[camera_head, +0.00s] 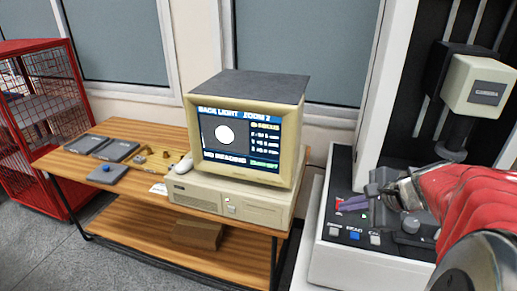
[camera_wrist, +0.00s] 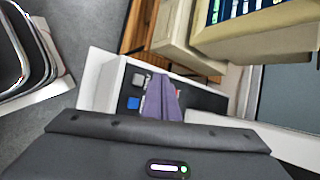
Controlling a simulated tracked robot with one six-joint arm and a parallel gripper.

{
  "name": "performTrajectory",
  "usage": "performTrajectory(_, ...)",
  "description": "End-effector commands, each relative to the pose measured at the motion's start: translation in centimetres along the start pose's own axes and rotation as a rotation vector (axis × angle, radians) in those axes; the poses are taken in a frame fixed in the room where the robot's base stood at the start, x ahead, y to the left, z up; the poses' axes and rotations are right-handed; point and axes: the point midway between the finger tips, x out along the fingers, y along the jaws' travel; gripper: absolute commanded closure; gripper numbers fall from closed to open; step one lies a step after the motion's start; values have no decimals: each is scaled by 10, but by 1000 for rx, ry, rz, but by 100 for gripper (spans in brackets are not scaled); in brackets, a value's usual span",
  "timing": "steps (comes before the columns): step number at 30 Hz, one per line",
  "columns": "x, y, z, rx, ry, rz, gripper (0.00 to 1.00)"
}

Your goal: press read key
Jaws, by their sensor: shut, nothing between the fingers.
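The read key (camera_head: 354,235) is a blue key in a row on the machine's dark front panel, with a label above it that looks like READ. It also shows in the wrist view (camera_wrist: 133,103), just left of my fingers. My gripper (camera_head: 343,206) is shut and empty, its purple fingers together. In the head view the fingertips are above and slightly left of the blue key. In the wrist view my gripper (camera_wrist: 162,76) points over the panel and covers part of it. I see no contact with the key.
Pale keys (camera_head: 334,231) and (camera_head: 375,239) flank the blue one. A dark knob (camera_head: 410,224) is to the right, near my arm. The monitor (camera_head: 248,125) shows NO READING and stands on a wooden bench (camera_head: 140,132). The machine's column rises behind.

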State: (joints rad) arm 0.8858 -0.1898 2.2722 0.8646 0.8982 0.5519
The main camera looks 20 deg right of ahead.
Motion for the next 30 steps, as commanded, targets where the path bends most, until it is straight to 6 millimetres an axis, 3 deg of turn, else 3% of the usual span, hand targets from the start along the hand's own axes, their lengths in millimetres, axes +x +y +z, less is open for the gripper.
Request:
performTrajectory(3, -6, -10, -33, 153, 6, -56, 100)
performTrajectory(8, -10, -16, -54, 253, 8, -98, 100)
performTrajectory(22, -9, -15, -56, 264, 7, -102, 100)
performTrajectory(30, 5, -5, -63, 264, 6, -101, 100)
